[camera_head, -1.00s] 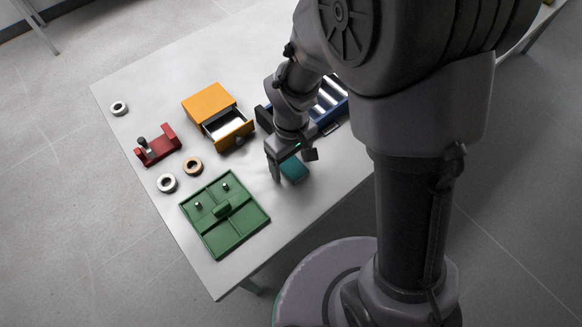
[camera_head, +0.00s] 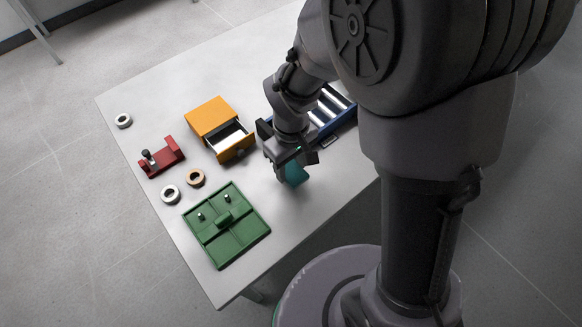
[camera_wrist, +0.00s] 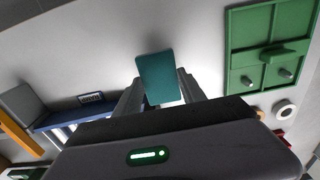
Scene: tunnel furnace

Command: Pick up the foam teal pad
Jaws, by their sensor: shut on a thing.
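The teal foam pad (camera_head: 296,174) is between the fingers of my gripper (camera_head: 288,172), just right of the green tray in the head view. In the wrist view the pad (camera_wrist: 160,78) stands out between the two fingers (camera_wrist: 160,92), which are shut on it. It looks tilted up, with its broad face showing. Whether its lower edge touches the table I cannot tell. Part of the pad is hidden behind the finger and wrist.
A green divided tray (camera_head: 247,247) with small pegs lies at the front. An orange box (camera_head: 208,115) with an open drawer, a red stand (camera_head: 163,162), several rings and a blue roller rack (camera_head: 345,119) stand on the grey table (camera_head: 150,90). The table's right front edge is close.

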